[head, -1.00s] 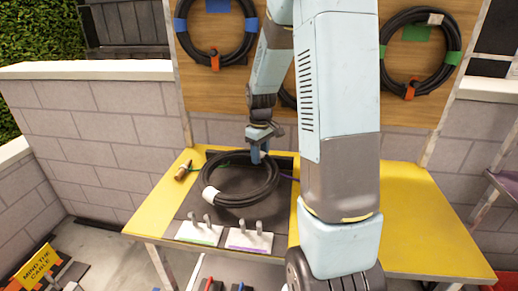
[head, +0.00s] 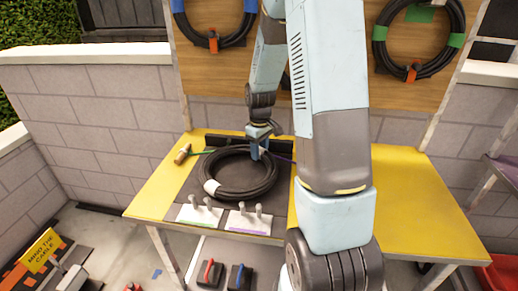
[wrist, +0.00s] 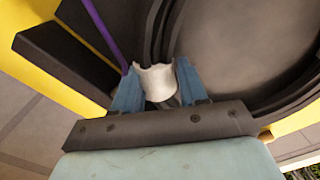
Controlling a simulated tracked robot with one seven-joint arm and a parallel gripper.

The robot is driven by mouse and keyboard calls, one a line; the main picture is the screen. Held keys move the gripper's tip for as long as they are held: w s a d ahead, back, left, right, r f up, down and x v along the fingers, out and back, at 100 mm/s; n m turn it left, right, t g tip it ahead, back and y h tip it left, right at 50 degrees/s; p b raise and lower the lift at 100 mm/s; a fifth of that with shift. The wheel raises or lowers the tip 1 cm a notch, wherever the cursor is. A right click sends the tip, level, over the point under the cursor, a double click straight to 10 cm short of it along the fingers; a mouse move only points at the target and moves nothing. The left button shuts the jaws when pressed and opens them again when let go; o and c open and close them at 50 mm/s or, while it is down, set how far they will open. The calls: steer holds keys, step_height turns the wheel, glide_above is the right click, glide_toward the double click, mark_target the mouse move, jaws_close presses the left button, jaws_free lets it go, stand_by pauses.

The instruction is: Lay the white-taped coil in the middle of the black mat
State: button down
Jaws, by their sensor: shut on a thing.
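The black cable coil (head: 262,190) is a round ring over the black mat (head: 284,203) on the yellow table. One white tape band (head: 212,187) shows at its front left. My gripper (head: 258,150) is at the coil's far side, pointing down. In the wrist view, my gripper (wrist: 157,84) has its two blue fingers shut on another white-taped part (wrist: 155,82) of the coil. The coil looks flat and roughly central on the mat from left to right. I cannot tell whether it touches the mat.
Two white plates with grey pegs, marked green (head: 199,216) and purple (head: 249,222), stand at the mat's front. A brown cylinder (head: 182,153) lies at the left. A dark block (head: 222,141) runs along the back. Coils hang on the wooden board (head: 350,55). The table's right side is clear.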

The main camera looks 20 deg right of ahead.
steer(key=c, duration=0.5)
jaws_free()
step_height(320, 180, up, 14)
steer(key=shift+w+f, duration=0.1)
stand_by(0.3)
steer(key=s+a+r+m+t, duration=0.1)
steer(key=s+a+r+t, duration=0.1)
steer(key=s, duration=0.6)
steer(key=s+a+r+m+t, duration=0.2)
steer(key=s+a+r, duration=0.1)
steer(key=s+r, duration=0.4)
steer(key=s+a+r+m+t, duration=0.1)
steer(key=s+a+r+m, duration=0.1)
steer(key=s+r, duration=0.3)
steer(key=shift+s+a+t, duration=0.15)
steer(key=shift+s+a, duration=0.15)
steer(key=shift+s, duration=0.45)
steer(key=shift+s+a+t, duration=0.1)
steer(key=shift+s+a, duration=0.15)
steer(key=shift+s, duration=0.55)
steer(key=shift+s+a+t, duration=0.15)
steer(key=shift+s+a, duration=0.15)
steer(key=shift+s, duration=0.45)
